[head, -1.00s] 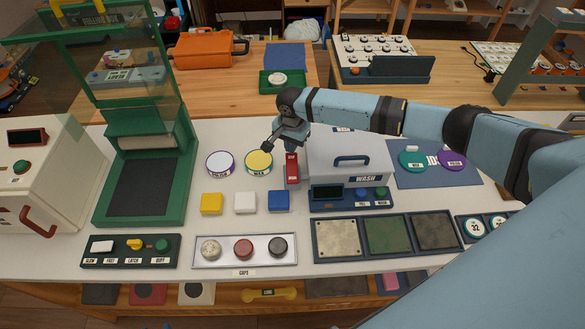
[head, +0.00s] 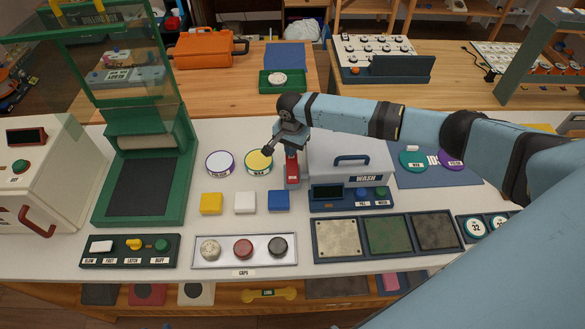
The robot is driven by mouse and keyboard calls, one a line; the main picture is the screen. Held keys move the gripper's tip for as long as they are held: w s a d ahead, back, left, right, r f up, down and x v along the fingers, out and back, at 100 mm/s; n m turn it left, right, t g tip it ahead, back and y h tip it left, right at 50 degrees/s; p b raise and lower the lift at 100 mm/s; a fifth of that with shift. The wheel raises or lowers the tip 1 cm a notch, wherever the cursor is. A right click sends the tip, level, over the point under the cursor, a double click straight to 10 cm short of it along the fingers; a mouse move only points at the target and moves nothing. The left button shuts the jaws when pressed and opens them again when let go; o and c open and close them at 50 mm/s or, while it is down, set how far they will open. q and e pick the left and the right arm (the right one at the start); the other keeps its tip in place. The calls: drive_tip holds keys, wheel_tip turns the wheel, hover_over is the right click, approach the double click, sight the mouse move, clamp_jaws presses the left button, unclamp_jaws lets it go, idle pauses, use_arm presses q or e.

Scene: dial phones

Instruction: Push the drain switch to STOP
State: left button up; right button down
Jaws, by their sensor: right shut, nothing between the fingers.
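A small red piece (head: 292,172), possibly the drain switch, sits at the left side of the grey WASH box (head: 350,165). My right gripper (head: 267,151) is shut and empty. Its fingers point left, above the yellow-topped round tin. My right wrist covers the upper part of the red piece, so its setting and label are hidden. I cannot tell whether the wrist touches the red piece. My left gripper is out of view.
Two round tins, one white-topped (head: 219,163) and one yellow-topped (head: 258,161), stand left of the box. Yellow, white and blue blocks (head: 245,202) lie in front. A green-framed machine (head: 145,185) stands at left. A tray with caps (head: 244,263) is at the front.

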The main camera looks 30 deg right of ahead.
drive_tip(key=shift+s+f, duration=0.1)
drive_tip(key=shift+f, duration=0.25)
drive_tip(key=shift+a+f, duration=0.1)
drive_tip(key=shift+f, duration=0.3)
wheel_tip(320, 180, up, 5)
drive_tip(key=p, duration=0.5)
drive_tip(key=shift+f, duration=0.2)
drive_tip(key=shift+f, duration=0.1)
